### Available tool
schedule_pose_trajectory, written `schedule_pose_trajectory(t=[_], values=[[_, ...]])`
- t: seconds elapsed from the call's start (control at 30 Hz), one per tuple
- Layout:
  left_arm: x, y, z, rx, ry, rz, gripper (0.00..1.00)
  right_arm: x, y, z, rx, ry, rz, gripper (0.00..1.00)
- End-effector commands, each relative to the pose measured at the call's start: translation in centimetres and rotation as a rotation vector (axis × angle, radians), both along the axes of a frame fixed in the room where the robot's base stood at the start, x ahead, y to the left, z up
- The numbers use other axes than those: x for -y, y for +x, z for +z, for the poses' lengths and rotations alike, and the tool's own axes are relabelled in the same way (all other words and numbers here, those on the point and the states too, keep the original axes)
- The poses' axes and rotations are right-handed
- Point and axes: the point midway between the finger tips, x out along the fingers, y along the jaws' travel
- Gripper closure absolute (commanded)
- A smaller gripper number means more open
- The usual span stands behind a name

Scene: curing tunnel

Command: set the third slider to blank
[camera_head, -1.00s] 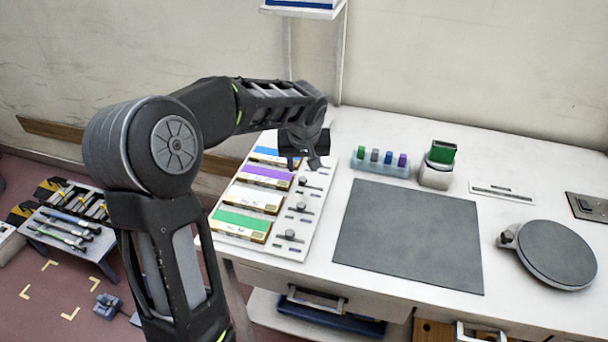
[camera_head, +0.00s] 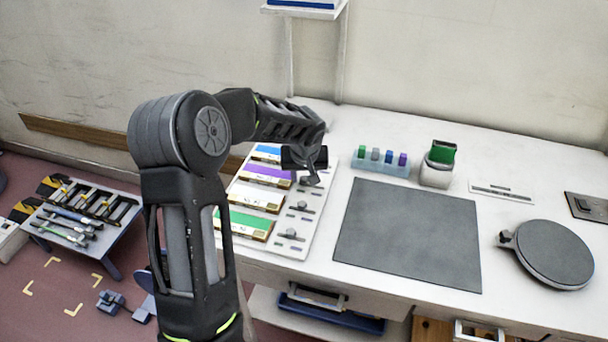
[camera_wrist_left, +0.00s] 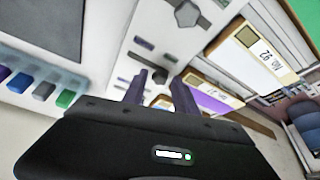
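A pale slider panel (camera_head: 322,222) lies at the left of the white table, with a column of blue (camera_head: 266,152), purple (camera_head: 268,173), white (camera_head: 257,198) and green (camera_head: 246,221) labelled boxes along its left side. Two dark slider knobs show clearly, a middle one (camera_head: 302,206) and a front one (camera_head: 291,233). My left gripper (camera_head: 312,180) is over the panel beside the purple box and hides the sliders behind it. In the left wrist view its two fingers (camera_wrist_left: 161,88) are apart, with a dark knob (camera_wrist_left: 162,101) showing between them; contact cannot be told. My right gripper is not in view.
Right of the panel are a dark mat (camera_head: 410,235), a rack of small coloured blocks (camera_head: 380,167), a green-topped container (camera_head: 440,165) and a round grey turntable (camera_head: 555,254). A tool stand (camera_head: 75,222) is on the floor at left.

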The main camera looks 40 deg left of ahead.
Motion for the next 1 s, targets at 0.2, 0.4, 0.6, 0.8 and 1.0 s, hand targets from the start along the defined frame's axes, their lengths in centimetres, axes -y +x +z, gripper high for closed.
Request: schedule_pose_trajectory(t=[0.2,0.4,0.6,0.8,1.0], values=[[0.0,-0.01,0.02,0.0,0.0,0.0,0.85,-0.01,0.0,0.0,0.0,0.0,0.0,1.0],[0.01,0.0,0.03,0.0,0.0,0.0,1.0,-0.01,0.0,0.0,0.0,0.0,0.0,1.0],[0.01,0.0,0.03,0.0,0.0,0.0,1.0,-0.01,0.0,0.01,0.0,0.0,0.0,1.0],[0.02,-0.01,0.04,0.0,0.0,0.0,1.0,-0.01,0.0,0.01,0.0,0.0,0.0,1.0],[0.01,0.0,0.04,0.0,0.0,0.0,1.0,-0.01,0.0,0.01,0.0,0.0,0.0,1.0]])
